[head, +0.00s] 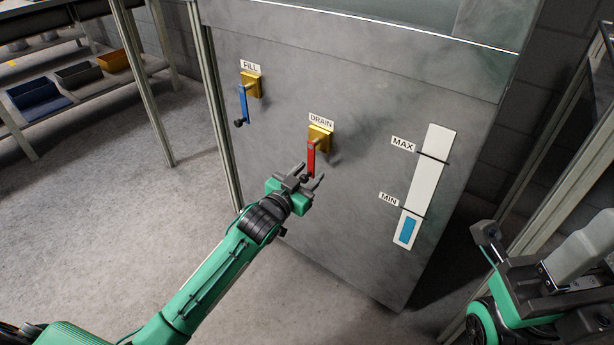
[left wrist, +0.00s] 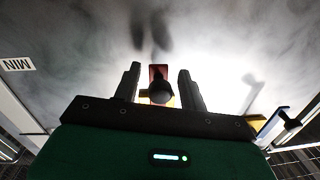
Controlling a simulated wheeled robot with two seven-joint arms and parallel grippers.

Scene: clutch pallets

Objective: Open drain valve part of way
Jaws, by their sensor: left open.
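The drain valve has a red handle (head: 311,158) on a yellow body (head: 320,137), under a DRAIN label (head: 320,120) on the grey tank front. The red handle hangs down, with a dark knob at its lower end. My left gripper (head: 313,179) is open at the lower end of the handle. In the left wrist view the dark knob (left wrist: 160,92) sits between the two open fingers (left wrist: 160,85), with a gap on each side.
The fill valve's blue handle (head: 243,104) hangs down at the upper left of the drain valve. A level gauge (head: 433,165) with MAX and MIN labels is on the right; its blue level (head: 407,230) is below MIN. A shelf with bins (head: 35,93) stands far left.

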